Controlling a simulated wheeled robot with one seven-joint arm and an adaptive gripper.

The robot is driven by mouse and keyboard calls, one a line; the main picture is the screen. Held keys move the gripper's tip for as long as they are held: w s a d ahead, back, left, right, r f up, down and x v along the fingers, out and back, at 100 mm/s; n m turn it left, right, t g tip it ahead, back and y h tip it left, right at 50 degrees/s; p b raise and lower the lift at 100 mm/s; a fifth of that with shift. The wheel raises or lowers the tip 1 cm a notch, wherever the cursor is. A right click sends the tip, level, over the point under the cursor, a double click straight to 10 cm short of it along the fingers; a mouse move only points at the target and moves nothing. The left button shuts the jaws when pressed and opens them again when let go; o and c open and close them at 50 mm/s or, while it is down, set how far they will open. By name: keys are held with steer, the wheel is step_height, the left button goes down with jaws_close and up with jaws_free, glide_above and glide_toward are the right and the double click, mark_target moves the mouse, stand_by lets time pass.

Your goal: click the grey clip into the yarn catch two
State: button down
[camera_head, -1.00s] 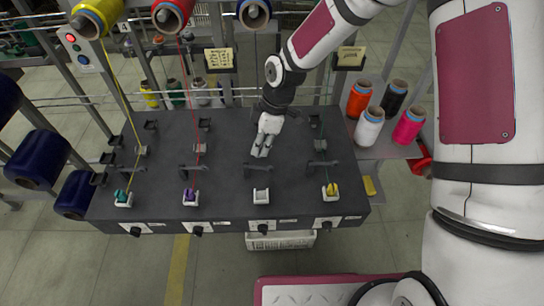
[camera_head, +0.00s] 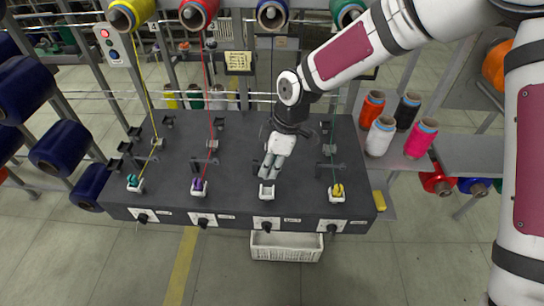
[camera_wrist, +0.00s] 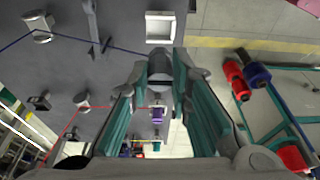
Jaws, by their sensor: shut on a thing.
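My gripper (camera_head: 269,168) is shut on the grey clip, above the bench and just behind the empty white yarn catch (camera_head: 267,192). In the wrist view the grey clip (camera_wrist: 160,68) shows dark between the fingertips, with a blue yarn running to it from the left. The empty white catch also shows in the wrist view (camera_wrist: 160,27), beyond the fingertips and apart from the clip. In the head view the clip itself is too small to tell from the fingers.
Neighbouring catches hold a teal clip (camera_head: 133,180), a purple clip (camera_head: 198,185) and a yellow clip (camera_head: 338,190). Dark guide posts stand on the grey bench (camera_head: 235,160). Yarn cones, including a white cone (camera_head: 380,137), stand at the right. A white crate (camera_head: 287,247) sits below the front edge.

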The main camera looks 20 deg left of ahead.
steer(key=shift+f, duration=1.7)
steer(key=shift+f+b, duration=0.15)
steer(key=shift+b, duration=0.2)
steer(key=shift+f, duration=0.35)
steer(key=shift+f+b, duration=0.35)
steer(key=shift+f, duration=0.35)
steer(key=shift+f, duration=0.65)
steer(key=shift+f+b, duration=0.15)
steer(key=shift+b, duration=0.15)
steer(key=c, duration=1.4)
jaws_free()
